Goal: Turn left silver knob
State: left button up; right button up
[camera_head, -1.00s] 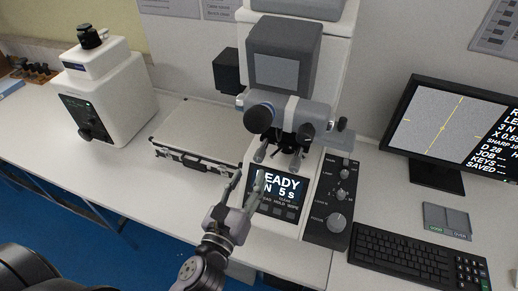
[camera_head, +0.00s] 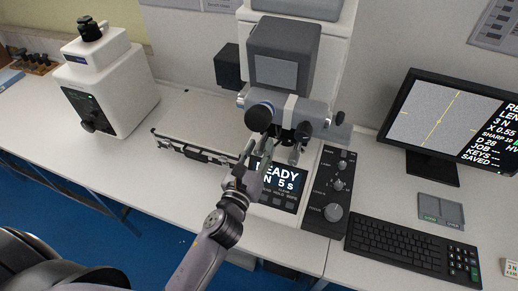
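The hardness tester (camera_head: 283,55) stands at the back centre, with a grey head and a black round knob (camera_head: 260,117) on its left side. I cannot tell which part is the left silver knob. My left gripper (camera_head: 257,152) points up and away, its two fingers apart and empty. Its fingertips show just below the black knob and cover the left part of the lit display (camera_head: 277,182). Contact cannot be told. My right gripper is out of view.
A flat closed case (camera_head: 195,120) lies left of the tester, and a white instrument (camera_head: 108,88) stands farther left. At the right are a monitor (camera_head: 440,120), a keyboard (camera_head: 410,248) and a small two-button pad (camera_head: 441,210). The table (camera_head: 385,195) has bare room between panel and monitor.

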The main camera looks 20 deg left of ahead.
pick_arm(q)
jog(key=c, duration=0.7)
jog(key=shift+n, duration=0.3)
